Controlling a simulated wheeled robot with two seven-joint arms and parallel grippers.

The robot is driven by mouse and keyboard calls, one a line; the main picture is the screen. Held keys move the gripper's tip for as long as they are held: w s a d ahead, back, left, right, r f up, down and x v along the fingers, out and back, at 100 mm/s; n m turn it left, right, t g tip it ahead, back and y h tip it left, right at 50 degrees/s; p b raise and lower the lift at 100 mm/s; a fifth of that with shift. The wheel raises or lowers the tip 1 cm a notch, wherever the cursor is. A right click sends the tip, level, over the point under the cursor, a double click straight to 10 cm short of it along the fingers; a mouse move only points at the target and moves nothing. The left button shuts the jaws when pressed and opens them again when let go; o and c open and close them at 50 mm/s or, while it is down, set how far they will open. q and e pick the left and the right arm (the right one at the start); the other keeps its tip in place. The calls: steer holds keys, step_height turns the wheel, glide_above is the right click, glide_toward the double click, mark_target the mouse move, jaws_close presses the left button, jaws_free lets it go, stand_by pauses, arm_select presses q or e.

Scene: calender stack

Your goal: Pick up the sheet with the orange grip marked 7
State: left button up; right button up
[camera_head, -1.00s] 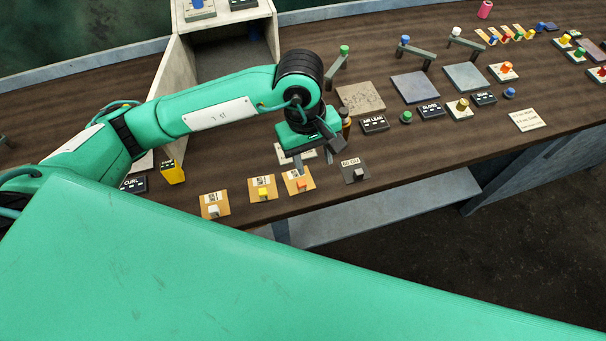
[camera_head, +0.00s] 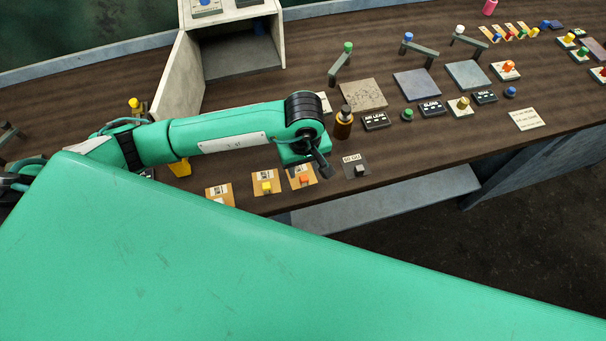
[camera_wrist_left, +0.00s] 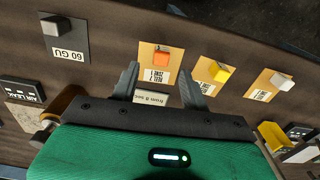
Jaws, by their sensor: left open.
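The sheet with the orange grip (camera_head: 304,180) lies on the table near its front edge. In the left wrist view its orange block (camera_wrist_left: 162,57) stands on a tan card with a white label; the print is too small to read surely. My left gripper (camera_head: 318,167) is above the table just behind and right of this sheet, partly covering it in the head view. In the left wrist view the gripper (camera_wrist_left: 165,78) is open and empty, its fingers pointing toward the orange block, which lies ahead between their lines. My right gripper is not in view.
Similar tan sheets with a yellow grip (camera_head: 264,186) and a pale grip (camera_wrist_left: 283,80) lie beside it. A grey plate marked 60 GU (camera_head: 356,166) is on its other side. A brown bottle (camera_head: 343,124) stands behind. A small printed plate (camera_wrist_left: 152,99) lies between the fingers' view.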

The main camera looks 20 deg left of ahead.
mark_target(304, 177)
arm_select(q)
steer(key=f+p, duration=0.1)
steer(key=f, duration=0.2)
steer(key=shift+s+p, duration=0.2)
steer(key=shift+p, duration=0.1)
steer(key=shift+f, duration=0.5)
jaws_close()
steer(key=shift+w+r, duration=0.1)
steer(key=shift+r, duration=0.05)
